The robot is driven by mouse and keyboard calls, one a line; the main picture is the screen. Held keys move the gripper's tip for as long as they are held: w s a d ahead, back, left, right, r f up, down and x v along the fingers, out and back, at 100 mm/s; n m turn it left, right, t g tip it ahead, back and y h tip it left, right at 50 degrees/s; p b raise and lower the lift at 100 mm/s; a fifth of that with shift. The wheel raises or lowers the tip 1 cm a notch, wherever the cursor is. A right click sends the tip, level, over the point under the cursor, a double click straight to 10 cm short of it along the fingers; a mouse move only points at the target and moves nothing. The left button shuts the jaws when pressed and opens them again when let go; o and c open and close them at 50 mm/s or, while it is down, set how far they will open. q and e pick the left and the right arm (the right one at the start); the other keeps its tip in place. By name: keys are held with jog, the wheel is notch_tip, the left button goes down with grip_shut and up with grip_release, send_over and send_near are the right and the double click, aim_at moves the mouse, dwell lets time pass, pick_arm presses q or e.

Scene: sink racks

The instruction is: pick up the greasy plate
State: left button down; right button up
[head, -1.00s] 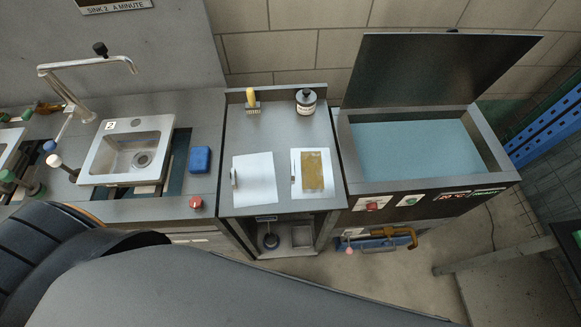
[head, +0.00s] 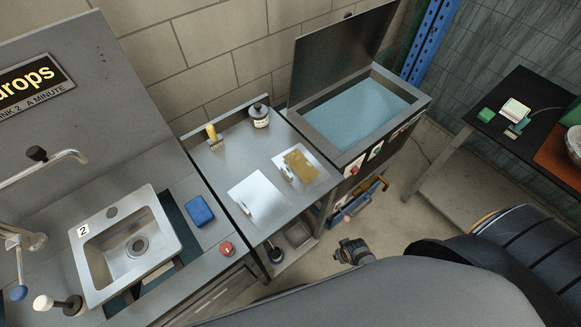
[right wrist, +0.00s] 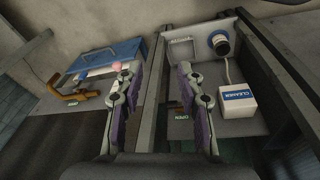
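The greasy plate (head: 300,165) is a flat white plate with a yellow-brown patch. It lies on the steel counter in the head view, beside a plain white plate (head: 258,194). My right gripper (right wrist: 157,72) shows in the right wrist view, its two fingers apart with nothing between them. It is low in front of the counter, facing the open shelf under it. A dark end of my right arm shows in the head view, below and in front of the counter, apart from the greasy plate. My left gripper is not in view.
A brush (head: 214,138) and a jar (head: 260,115) stand at the counter's back. A sink (head: 128,246) with a blue sponge (head: 200,210) is left; an open water-filled tank (head: 355,110) is right. A cleaner box (right wrist: 238,103) is on the lower shelf. A dark table (head: 510,130) stands far right.

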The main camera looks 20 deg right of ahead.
jog(key=w+a+r+p, duration=0.2)
jog(key=w+r, duration=0.2)
jog(key=r, duration=0.5)
notch_tip(320, 180, up, 29)
jog(key=n+g+p, duration=0.2)
jog(key=n+p, duration=0.1)
jog(key=p, duration=0.3)
send_over(287, 169)
jog(key=shift+y, duration=0.4)
jog(key=f, duration=0.4)
jog(key=shift+w+f, duration=0.15)
jog(key=shift+w, duration=0.1)
jog(key=shift+w+f, duration=0.1)
jog(key=shift+f, duration=0.25)
jog(key=f, duration=0.4)
jog(key=shift+s+f, duration=0.3)
jog(key=shift+s, duration=0.05)
jog(key=shift+w+f, duration=0.1)
jog(key=shift+f, duration=0.15)
grip_shut()
